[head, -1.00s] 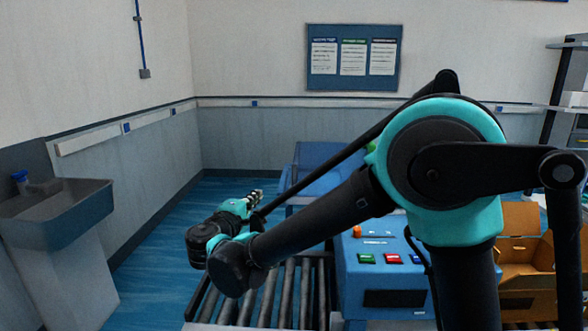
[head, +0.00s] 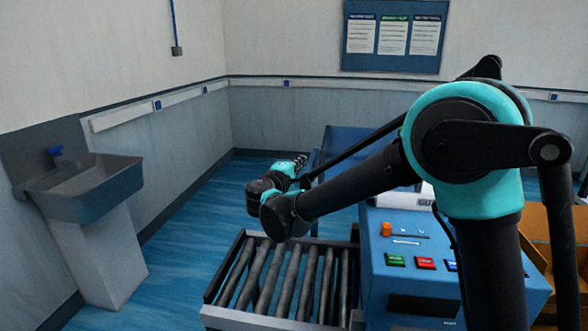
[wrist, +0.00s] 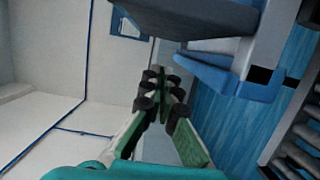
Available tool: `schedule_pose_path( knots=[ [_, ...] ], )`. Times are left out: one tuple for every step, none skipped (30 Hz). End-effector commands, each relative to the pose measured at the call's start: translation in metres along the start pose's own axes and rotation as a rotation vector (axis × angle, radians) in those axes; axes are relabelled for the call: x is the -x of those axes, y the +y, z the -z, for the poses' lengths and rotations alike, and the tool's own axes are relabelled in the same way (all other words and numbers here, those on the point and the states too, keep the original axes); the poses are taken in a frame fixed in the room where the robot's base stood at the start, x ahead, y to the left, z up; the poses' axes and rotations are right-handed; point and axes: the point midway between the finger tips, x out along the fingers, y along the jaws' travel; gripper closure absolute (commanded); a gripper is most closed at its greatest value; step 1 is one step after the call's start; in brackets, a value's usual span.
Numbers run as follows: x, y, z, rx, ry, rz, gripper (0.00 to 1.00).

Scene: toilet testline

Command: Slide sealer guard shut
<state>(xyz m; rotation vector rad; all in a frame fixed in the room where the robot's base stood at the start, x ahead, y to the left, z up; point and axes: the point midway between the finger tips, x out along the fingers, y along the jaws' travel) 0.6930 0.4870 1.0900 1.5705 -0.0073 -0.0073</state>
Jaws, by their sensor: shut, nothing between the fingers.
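The sealer is a blue machine with a sloped control face (head: 400,275) at lower right in the head view. A white strip with partly hidden dark lettering starting "GU" (head: 400,201), which looks like the guard, sits behind that face; my arm covers much of it. My gripper (head: 299,163) is beyond the conveyor, left of the sealer, beside a blue panel. In the wrist view my gripper (wrist: 165,84) is shut and empty. A blue ledge (wrist: 207,78) lies to the right of its fingertips, apart from them; I cannot tell whether it belongs to the guard.
A roller conveyor (head: 270,285) runs up to the sealer's left side. A grey sink (head: 85,190) stands at the left wall. Open blue floor (head: 190,235) lies between. A cardboard box (head: 548,230) is at the right edge.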

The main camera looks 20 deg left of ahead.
Motion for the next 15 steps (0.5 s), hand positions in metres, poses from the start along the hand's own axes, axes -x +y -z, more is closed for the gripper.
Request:
schedule_pose_path(
  knots=[
    [-0.005, 0.000, -0.006, 0.000, -0.002, 0.000, 1.00],
    [-0.005, 0.000, -0.012, 0.000, -0.002, 0.000, 1.00],
    [-0.006, 0.000, -0.018, 0.000, -0.002, 0.000, 1.00],
    [-0.007, 0.000, -0.021, 0.000, -0.002, 0.000, 1.00],
    [-0.008, 0.000, -0.025, 0.000, -0.001, 0.000, 1.00],
    [-0.009, 0.000, -0.028, 0.000, 0.000, 0.000, 1.00],
    [-0.009, 0.000, -0.030, 0.000, 0.000, 0.000, 1.00],
    [-0.010, 0.000, -0.033, 0.000, 0.000, 0.000, 1.00],
    [-0.010, 0.000, -0.035, 0.000, 0.000, 0.000, 1.00],
    [-0.011, 0.000, -0.036, 0.000, 0.000, 0.000, 1.00],
    [-0.011, 0.000, -0.038, 0.000, 0.000, 0.000, 1.00],
    [-0.011, 0.000, -0.039, 0.000, 0.000, 0.000, 1.00],
    [-0.011, 0.000, -0.039, 0.000, 0.000, 0.000, 1.00],
    [-0.011, 0.000, -0.039, 0.000, 0.000, 0.000, 1.00],
    [-0.011, 0.000, -0.039, 0.000, 0.000, 0.000, 1.00]
  ],
)
